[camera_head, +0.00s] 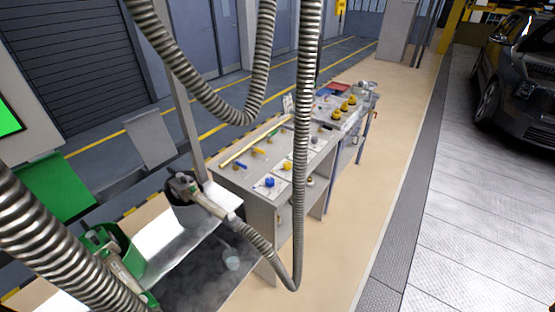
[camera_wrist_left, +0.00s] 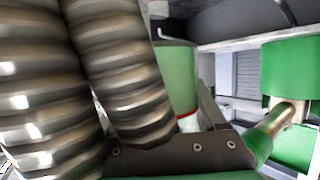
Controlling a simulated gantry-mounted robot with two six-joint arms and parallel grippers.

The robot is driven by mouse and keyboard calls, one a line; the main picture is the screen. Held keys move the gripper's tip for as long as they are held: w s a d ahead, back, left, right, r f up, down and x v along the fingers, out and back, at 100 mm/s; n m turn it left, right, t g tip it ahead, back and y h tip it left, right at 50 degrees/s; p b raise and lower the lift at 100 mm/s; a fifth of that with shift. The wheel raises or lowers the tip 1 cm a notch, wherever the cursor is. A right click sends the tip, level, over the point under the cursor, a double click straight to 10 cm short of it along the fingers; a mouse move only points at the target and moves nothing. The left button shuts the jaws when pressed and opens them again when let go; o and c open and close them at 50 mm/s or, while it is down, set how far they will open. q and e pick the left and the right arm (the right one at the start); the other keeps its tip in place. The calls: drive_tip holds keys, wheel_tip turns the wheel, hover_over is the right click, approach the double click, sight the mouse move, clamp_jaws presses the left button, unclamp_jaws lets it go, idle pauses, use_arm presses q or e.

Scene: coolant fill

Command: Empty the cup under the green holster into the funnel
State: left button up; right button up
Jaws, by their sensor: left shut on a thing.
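In the left wrist view, my left gripper (camera_wrist_left: 185,150) shows as a dark bracket with screws. It is shut on a pale green cup (camera_wrist_left: 179,75) with a red line near its lower end. Hoses hide the cup's left side. The green holster (camera_wrist_left: 288,68) is at the right of that view, with a metal nozzle at it. In the head view the green holster (camera_head: 128,243) stands at the lower left, partly behind a hose; my left gripper and its cup cannot be made out there. I cannot make out a funnel. My right gripper is not in view.
A dark holster (camera_head: 186,212) with a nozzle stands right of the green one. A second, translucent cup (camera_head: 232,260) is below it. Thick ribbed hoses (camera_head: 301,120) hang across the view. A grey workbench (camera_head: 290,165) holds small parts. A dark car (camera_head: 520,90) stands far right.

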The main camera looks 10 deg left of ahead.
use_arm(q)
drive_tip(key=s+d+r+m+h+p, duration=0.1)
drive_tip(key=s+d+r+p, duration=0.1)
drive_tip(key=r+p, duration=0.7)
drive_tip(key=s+d+r+m+h+p, duration=0.2)
drive_tip(key=r+p, duration=0.7)
drive_tip(key=r, duration=0.1)
drive_tip(key=shift+d+h, duration=0.3)
